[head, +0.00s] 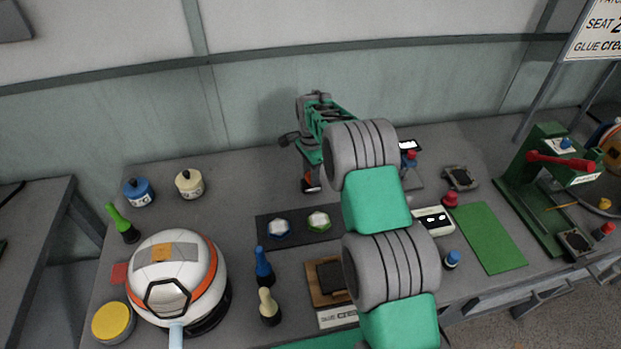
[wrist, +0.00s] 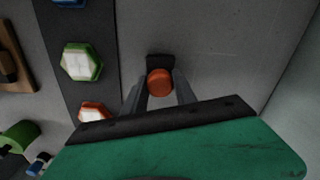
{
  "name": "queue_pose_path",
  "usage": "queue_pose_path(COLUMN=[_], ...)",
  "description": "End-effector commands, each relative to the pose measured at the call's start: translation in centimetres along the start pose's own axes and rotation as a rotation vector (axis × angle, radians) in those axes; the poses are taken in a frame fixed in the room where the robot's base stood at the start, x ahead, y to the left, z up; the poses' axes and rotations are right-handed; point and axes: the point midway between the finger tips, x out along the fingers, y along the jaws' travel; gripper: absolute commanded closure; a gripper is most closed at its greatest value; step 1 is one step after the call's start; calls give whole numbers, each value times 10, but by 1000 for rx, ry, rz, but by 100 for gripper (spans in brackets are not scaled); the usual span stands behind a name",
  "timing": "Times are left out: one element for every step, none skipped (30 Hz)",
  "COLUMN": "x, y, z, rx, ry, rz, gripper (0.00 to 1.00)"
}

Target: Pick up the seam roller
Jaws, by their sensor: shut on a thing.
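The seam roller (wrist: 159,83) shows in the wrist view as a round orange-brown end between my two fingers, with a black block-like part (wrist: 158,62) just beyond it. My gripper (wrist: 160,92) is shut on it from both sides. In the head view my gripper (head: 311,172) is at the back of the bench, and a small dark and orange part of the roller (head: 311,186) shows below the fingers. Most of the roller is hidden by the gripper. Whether it touches the bench I cannot tell.
A dark strip (head: 298,242) with hexagonal pieces lies in front of the gripper. A green press (head: 545,180) stands right. Bare bench lies left of the gripper.

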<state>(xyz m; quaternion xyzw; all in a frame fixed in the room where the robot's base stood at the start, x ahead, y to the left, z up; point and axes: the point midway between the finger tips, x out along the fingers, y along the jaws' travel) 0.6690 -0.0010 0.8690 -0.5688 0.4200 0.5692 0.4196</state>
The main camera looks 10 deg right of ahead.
Motion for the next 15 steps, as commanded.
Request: queue_pose_path(x=[-3,-6,-10,-14,-19,-28,-35,-42,-52,-60,-69,-81,-90,-93,-96], y=[-1,-1,-2,-2,-2,-2,3,10,19,26,34,44,52,61,73], z=[0,0,0,0,0,0,0,0,0,0,1,1,2,2,2], rx=[0,0,0,0,0,0,1,1,1,1,1,1,1,1,2], ry=[1,1,2,2,2,3,2,2,2,2,3,3,3,2,1], rz=[-4,-5,-5,-6,-7,-8,-7,-6,-7,-7,-8,-9,-8,-6,-4], gripper=[100,100,100,100,100,100,100,100,100,100,100,100,100,100,100])
